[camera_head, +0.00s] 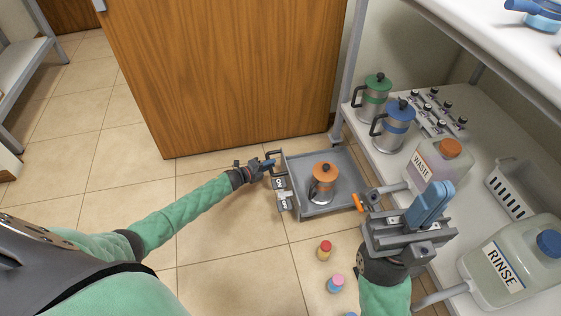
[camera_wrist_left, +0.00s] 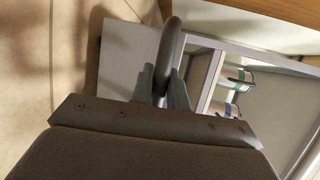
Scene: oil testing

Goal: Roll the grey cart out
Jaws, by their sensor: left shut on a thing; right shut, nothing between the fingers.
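The grey cart (camera_head: 348,168) is a low open tray beside the shelf's left end. A steel pot with an orange lid (camera_head: 323,184) stands in it. My left gripper (camera_head: 268,165) is shut on the cart's dark handle (camera_head: 274,155) at the cart's left side. In the left wrist view the curved handle (camera_wrist_left: 173,40) passes between the fingertips (camera_wrist_left: 165,85), and the cart's grey panel (camera_wrist_left: 125,55) shows behind. My right gripper (camera_head: 430,205) is shut and empty, above the shelf's front edge, right of the cart.
A wooden door panel (camera_head: 225,75) stands behind the cart. The white lower shelf (camera_head: 480,130) holds green-lidded (camera_head: 374,98) and blue-lidded (camera_head: 393,130) pots, WASTE (camera_head: 437,168) and RINSE (camera_head: 510,265) jugs. Small bottles (camera_head: 324,250) stand in front. Floor (camera_head: 230,235) is open left of the cart.

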